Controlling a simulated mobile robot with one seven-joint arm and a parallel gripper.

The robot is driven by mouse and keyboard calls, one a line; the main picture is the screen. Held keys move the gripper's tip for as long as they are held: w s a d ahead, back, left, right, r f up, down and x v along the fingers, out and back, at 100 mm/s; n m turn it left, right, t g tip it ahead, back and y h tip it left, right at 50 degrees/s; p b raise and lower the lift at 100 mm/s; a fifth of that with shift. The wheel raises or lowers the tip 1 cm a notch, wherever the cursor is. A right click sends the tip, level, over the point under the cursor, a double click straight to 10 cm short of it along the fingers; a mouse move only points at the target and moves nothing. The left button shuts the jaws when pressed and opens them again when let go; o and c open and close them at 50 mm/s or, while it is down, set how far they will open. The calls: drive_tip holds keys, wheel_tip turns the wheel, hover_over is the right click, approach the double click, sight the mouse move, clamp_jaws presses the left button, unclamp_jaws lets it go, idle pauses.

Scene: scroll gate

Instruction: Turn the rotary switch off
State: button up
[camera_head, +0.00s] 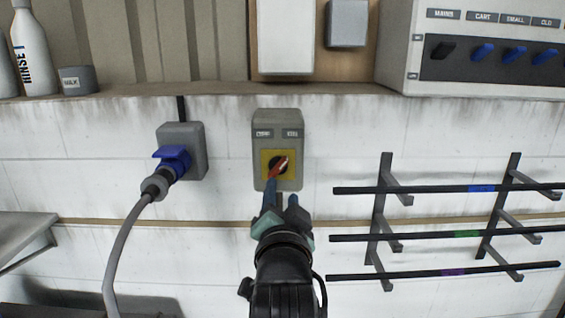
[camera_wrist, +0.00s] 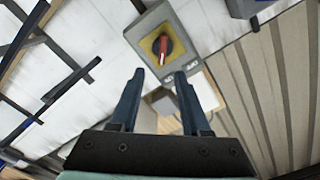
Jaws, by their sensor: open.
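The rotary switch (camera_head: 278,166) has a red handle on a black disc and yellow plate, set in a grey box (camera_head: 289,123) on the white wall. In the head view the red handle points up and to the right, between two small labels above it. My gripper (camera_head: 281,201) is just below the handle, partly over the lower part of the box. In the wrist view the red handle (camera_wrist: 163,49) shows beyond the open fingers (camera_wrist: 158,82), with nothing between them. I cannot tell from the head view whether a fingertip touches the handle.
A blue plug (camera_head: 174,160) with a grey cable sits in a socket left of the switch. A black rack (camera_head: 384,210) sticks out from the wall at right. A shelf edge (camera_head: 220,96) runs above, with a switch panel (camera_head: 490,60) at upper right.

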sight(280, 168)
drive_tip(key=w+p, duration=0.1)
drive_tip(key=w, duration=0.4)
drive_tip(key=w+p, duration=0.2)
drive_tip(key=w, duration=0.3)
drive_tip(key=shift+a+r, duration=0.1)
drive_tip(key=shift+a, duration=0.1)
clamp_jaws()
